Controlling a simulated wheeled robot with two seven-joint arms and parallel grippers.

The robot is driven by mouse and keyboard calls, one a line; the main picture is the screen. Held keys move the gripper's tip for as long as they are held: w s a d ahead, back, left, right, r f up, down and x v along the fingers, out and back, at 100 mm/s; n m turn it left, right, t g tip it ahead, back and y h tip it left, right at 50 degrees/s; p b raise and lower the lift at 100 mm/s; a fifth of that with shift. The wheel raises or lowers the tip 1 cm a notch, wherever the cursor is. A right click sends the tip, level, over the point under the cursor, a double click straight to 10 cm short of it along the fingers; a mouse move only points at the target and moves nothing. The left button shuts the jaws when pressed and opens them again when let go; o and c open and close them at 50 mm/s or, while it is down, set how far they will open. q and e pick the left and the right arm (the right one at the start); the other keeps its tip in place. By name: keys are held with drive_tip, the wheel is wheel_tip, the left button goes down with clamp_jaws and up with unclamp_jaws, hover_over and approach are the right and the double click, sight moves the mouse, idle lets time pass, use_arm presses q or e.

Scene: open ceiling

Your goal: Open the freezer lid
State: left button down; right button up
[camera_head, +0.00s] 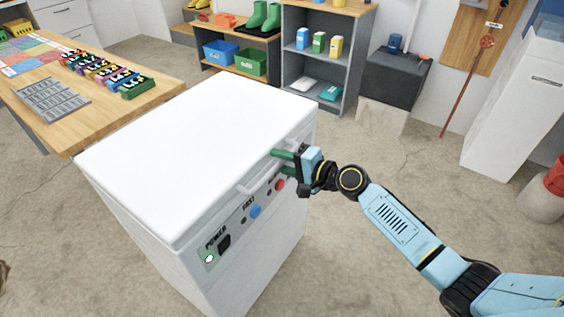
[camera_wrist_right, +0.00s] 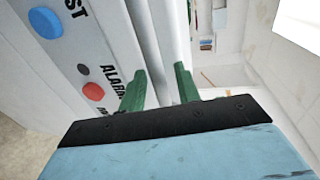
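The white chest freezer (camera_head: 205,135) stands in the middle of the head view, and its lid (camera_head: 200,150) lies flat and closed on top. A white bar handle (camera_head: 262,182) runs along the lid's front edge. My right gripper (camera_head: 284,162) is at the far end of this handle, with green fingers spread apart. In the right wrist view the handle (camera_wrist_right: 170,40) passes between the fingertips of the right gripper (camera_wrist_right: 160,80); whether they touch it is unclear. My left gripper is out of view.
The freezer's front panel has a blue button (camera_head: 255,212) and a red button (camera_head: 280,185) below the handle. A wooden table (camera_head: 150,90) stands close behind the freezer at left. Shelves (camera_head: 325,60) line the back wall.

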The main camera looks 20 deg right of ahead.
drive_tip(key=shift+c, duration=0.2)
clamp_jaws()
drive_tip(key=shift+r, duration=0.1)
